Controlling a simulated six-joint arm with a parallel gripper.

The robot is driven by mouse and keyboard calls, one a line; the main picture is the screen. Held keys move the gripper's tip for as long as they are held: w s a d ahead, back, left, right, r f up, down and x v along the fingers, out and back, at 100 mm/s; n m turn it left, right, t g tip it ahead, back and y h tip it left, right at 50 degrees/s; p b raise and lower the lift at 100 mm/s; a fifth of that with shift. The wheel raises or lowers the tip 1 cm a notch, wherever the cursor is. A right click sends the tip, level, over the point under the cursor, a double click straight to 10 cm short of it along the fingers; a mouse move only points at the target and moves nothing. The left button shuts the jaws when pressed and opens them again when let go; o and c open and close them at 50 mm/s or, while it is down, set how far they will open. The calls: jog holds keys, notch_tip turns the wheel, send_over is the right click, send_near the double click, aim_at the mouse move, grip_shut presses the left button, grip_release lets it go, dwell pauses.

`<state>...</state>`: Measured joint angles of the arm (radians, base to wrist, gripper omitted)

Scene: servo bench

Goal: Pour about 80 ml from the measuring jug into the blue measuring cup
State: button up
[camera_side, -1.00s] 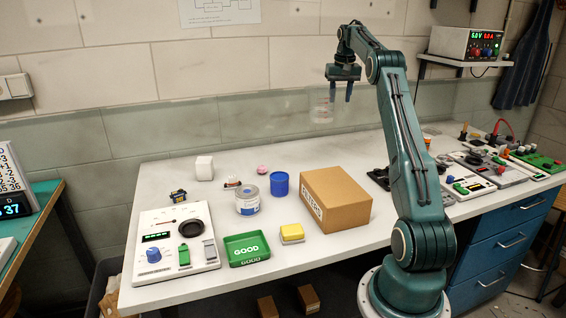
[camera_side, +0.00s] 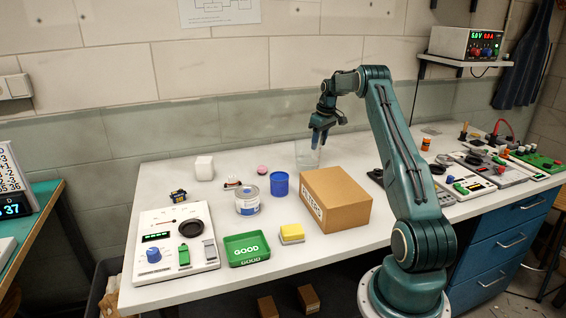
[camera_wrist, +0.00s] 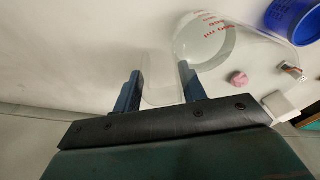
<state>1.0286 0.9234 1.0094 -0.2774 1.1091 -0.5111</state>
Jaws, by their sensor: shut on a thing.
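The clear measuring jug (camera_side: 306,156) is in the side view, behind the cardboard box; in the wrist view, the jug (camera_wrist: 208,40) shows red markings. My gripper (camera_side: 319,141) is shut on its clear handle, which sits between the two blue fingers in the wrist view (camera_wrist: 160,74). The jug looks roughly upright and low over the bench; I cannot tell whether it touches the surface. Its liquid level is hard to make out. The blue measuring cup (camera_side: 280,185) stands on the bench, left of and in front of the jug. The cup also shows at the wrist view's top right (camera_wrist: 293,17).
The cardboard box (camera_side: 336,199) stands right of the blue cup. A small pink item (camera_side: 262,169) lies behind the cup. A white cube (camera_side: 204,168) is further left.

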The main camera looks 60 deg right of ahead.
jog(key=shift+w+a+f+n, duration=0.15)
jog(key=shift+a+f+n, duration=0.15)
jog(key=shift+f, duration=0.25)
jog(key=shift+w+a+r+h, duration=0.25)
jog(key=shift+a+r+h, duration=0.5)
jog(key=shift+r+h, duration=0.2)
jog(key=a+r+h, duration=0.1)
jog(key=w+a+r+g+h, duration=0.1)
jog(key=a+h, duration=0.1)
jog(key=shift+a, duration=0.15)
jog(key=shift+w+a+r+n+g+h, duration=0.2)
jog(key=shift+a+r+h, duration=0.25)
jog(key=shift+a+h, duration=0.35)
jog(key=shift+w+a+r+g+h, duration=0.1)
jog(key=shift+a+r+g+h, duration=0.15)
jog(key=shift+a+r+h, duration=0.5)
jog(key=shift+w+a+r+n+g+h, duration=0.2)
jog(key=shift+a+h, duration=0.35)
jog(key=shift+h, duration=0.45)
